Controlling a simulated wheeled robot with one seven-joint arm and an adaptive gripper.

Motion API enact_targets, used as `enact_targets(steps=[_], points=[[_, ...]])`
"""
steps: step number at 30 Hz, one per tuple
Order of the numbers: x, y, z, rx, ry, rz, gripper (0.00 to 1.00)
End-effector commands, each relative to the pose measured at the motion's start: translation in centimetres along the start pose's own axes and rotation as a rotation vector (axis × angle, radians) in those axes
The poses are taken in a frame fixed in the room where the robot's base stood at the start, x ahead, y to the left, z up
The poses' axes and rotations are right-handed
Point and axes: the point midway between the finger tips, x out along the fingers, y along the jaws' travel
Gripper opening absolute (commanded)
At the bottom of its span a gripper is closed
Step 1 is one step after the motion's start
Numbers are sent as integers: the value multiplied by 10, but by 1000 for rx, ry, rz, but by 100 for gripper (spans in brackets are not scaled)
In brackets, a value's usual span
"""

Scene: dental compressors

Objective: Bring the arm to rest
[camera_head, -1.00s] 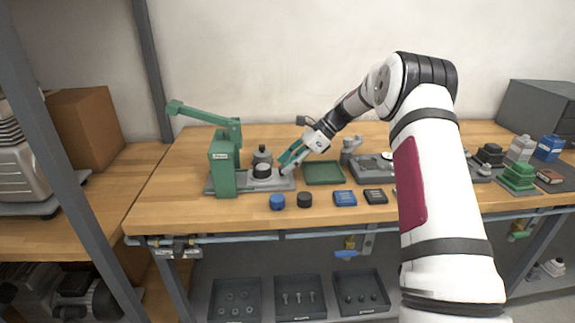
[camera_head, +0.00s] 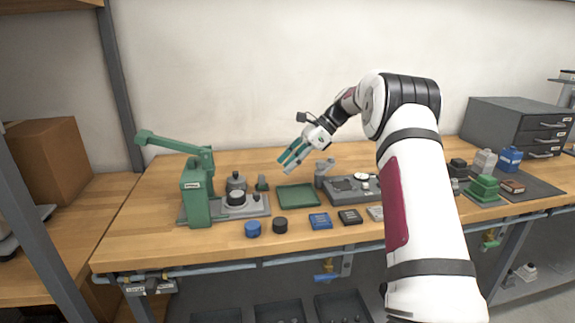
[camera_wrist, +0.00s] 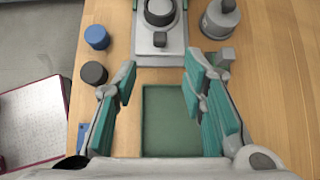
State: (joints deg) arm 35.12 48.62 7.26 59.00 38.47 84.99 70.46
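My gripper (camera_head: 291,158) hangs above the wooden workbench, over the back edge of the green tray (camera_head: 298,207). Its two teal fingers are apart with nothing between them, as the wrist view (camera_wrist: 159,95) also shows. In the wrist view the green tray (camera_wrist: 168,125) lies below the fingers. My arm reaches in from the right of the head view, bent at the elbow. The green press (camera_head: 196,193) with its grey base plate stands to the left of the gripper, and a dark-topped round part sits on the plate.
A blue cap (camera_head: 253,229) and a black cap (camera_head: 280,225) stand near the front edge. A blue box (camera_head: 320,221) and a black box (camera_head: 350,216) lie right of them. A grey fixture (camera_head: 350,190) is right of the tray. A grey drawer cabinet (camera_head: 520,125) stands back right.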

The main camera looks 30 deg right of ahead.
Motion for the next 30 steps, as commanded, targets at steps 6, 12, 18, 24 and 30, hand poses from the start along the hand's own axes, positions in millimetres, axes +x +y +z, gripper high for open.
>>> enact_targets(steps=[6,12,18,24,30], points=[[0,0,0,0,0,0,38],[-4,11,18,-53,30,5,38],[-19,61,79,-271,150,33,38],[-34,132,132,-536,283,76,38],[-50,210,166,-806,405,128,38]])
